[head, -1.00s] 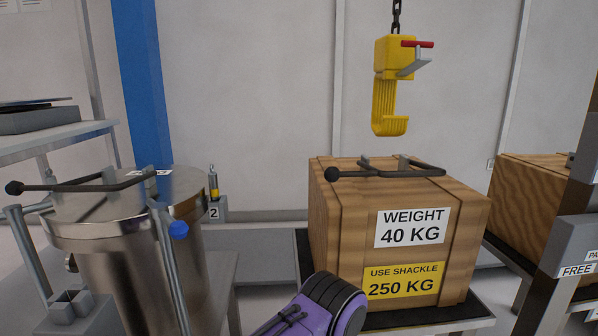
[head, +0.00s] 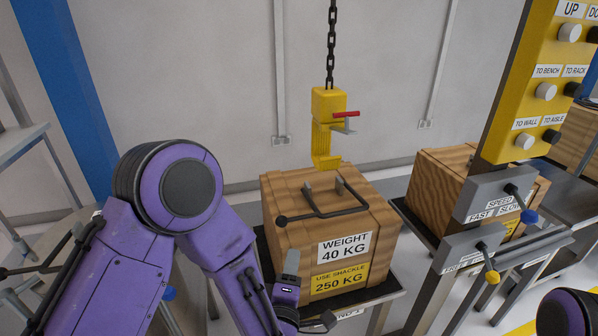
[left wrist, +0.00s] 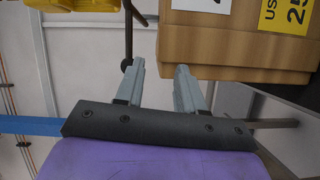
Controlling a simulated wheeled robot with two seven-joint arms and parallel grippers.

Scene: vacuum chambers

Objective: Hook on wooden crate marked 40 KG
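The wooden crate (head: 283,237) marked WEIGHT 40 KG stands on a dark-topped stand; its front also shows in the left wrist view (left wrist: 230,53). A dark bent bar (head: 325,213) with a ball end lies across brackets on its lid. The yellow hook (head: 326,130), with a red lever and grey latch, hangs from a chain above the back of the lid, apparently apart from the bar. My left gripper (head: 308,292) is at the crate's lower front left; in the left wrist view (left wrist: 160,78) its fingers are apart and empty. My right gripper is out of view.
A yellow control panel (head: 541,97) with knobs stands at the right, with SPEED levers (head: 500,200) below it. Another wooden crate (head: 436,191) sits behind these levers. A blue post (head: 62,95) stands behind.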

